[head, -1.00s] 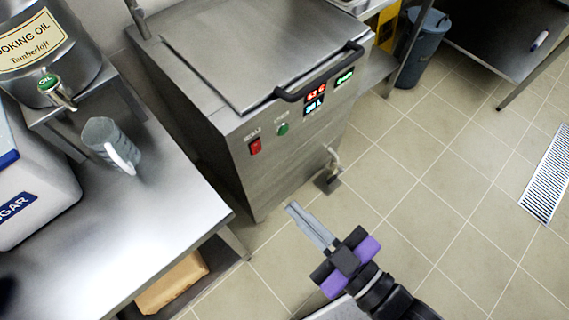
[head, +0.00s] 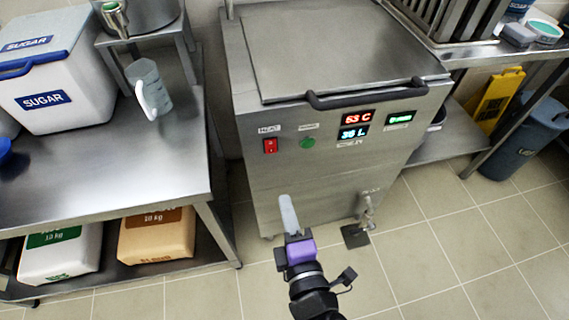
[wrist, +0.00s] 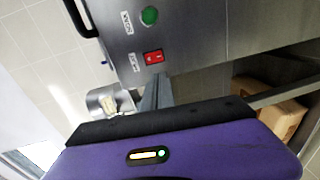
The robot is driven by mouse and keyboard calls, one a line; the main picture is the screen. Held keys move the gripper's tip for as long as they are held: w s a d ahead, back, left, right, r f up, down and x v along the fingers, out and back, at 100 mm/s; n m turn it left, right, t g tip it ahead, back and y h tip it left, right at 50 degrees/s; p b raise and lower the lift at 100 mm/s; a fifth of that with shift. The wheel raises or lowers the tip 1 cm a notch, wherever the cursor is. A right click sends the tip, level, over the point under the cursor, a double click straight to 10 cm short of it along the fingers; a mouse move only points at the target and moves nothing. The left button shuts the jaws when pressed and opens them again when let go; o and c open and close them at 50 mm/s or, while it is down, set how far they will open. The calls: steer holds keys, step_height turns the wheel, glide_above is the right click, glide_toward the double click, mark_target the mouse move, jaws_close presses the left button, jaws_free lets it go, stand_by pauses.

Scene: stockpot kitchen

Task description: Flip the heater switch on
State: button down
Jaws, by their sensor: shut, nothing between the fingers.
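The heater switch (head: 270,146) is a small red rocker under a "HEAT" label on the front panel of the steel stockpot unit (head: 330,185). In the wrist view the red switch (wrist: 153,57) sits just beyond my fingers, near the top centre. A round green button (head: 307,142) is to the right of the switch in the head view. My gripper (head: 287,205) is shut and empty, in front of the unit and below the switch in the picture, apart from the panel as far as I can tell. In the wrist view its fingers (wrist: 152,95) point toward the panel.
A black handle bar (head: 365,97) juts from the lid's front edge above the panel. A drain tap (head: 366,212) stands out low at the right. A steel table (head: 190,165) with a measuring jug (head: 150,88) is at left. Tiled floor (head: 450,255) is open at right.

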mark_target(271, 152)
steer(key=shift+d, duration=0.1)
stand_by(0.3)
steer(key=x, duration=1.4)
steer(key=shift+b, duration=0.35)
steer(key=shift+f, duration=0.1)
steer(key=shift+w+f+b, duration=0.1)
steer(key=shift+f+b, duration=0.15)
steer(key=shift+b, duration=0.7)
steer(key=shift+r, duration=0.25)
